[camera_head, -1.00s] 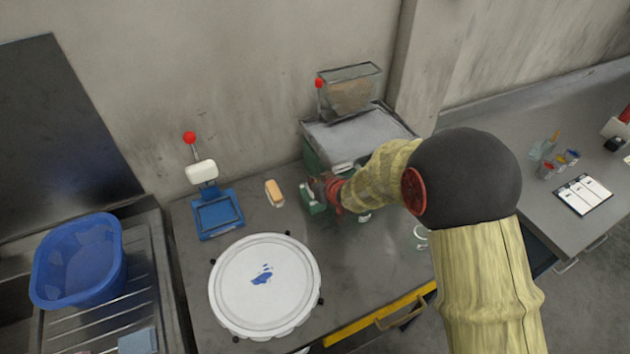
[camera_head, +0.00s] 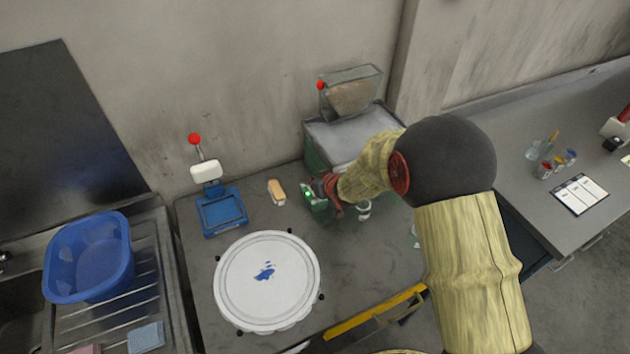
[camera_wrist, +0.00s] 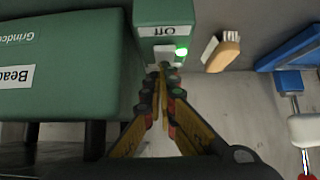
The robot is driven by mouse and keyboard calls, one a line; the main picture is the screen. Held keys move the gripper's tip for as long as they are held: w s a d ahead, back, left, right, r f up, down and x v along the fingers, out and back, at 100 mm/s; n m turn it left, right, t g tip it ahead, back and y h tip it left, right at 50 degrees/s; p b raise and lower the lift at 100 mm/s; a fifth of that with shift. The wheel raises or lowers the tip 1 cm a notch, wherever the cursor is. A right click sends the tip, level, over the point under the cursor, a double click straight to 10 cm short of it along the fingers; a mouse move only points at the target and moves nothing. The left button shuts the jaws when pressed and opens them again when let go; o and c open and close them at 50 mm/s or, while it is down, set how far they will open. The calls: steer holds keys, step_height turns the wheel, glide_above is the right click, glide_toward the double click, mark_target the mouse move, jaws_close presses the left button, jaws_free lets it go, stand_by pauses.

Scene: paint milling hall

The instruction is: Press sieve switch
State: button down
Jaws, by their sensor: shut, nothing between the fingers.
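A small green switch box (camera_head: 313,203) stands on the bench beside the green machine. In the wrist view the switch box (camera_wrist: 163,18) has a label reading "Off", upside down, a pale switch plate (camera_wrist: 164,54) and a lit green lamp (camera_wrist: 182,51). My gripper (camera_wrist: 163,70) is shut and empty, its fingertips at the near edge of the plate; I cannot tell whether they touch. In the head view my gripper (camera_head: 328,187) is just right of the box, partly hidden by my wrist. A round white sieve-like disc (camera_head: 240,310) with blue stains lies in front.
The green machine (camera_head: 316,154) with a clear hopper stands behind, close to my wrist. A wooden brush (camera_head: 277,191) lies left of the box, then a blue press (camera_head: 222,212). A blue tub (camera_head: 88,262) stands left. A yellow handle (camera_head: 375,313) edges the bench front.

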steer(key=shift+s, duration=0.1)
steer(key=shift+s+d+f, duration=0.15)
steer(key=shift+s+d, duration=0.15)
steer(key=shift+s, duration=0.35)
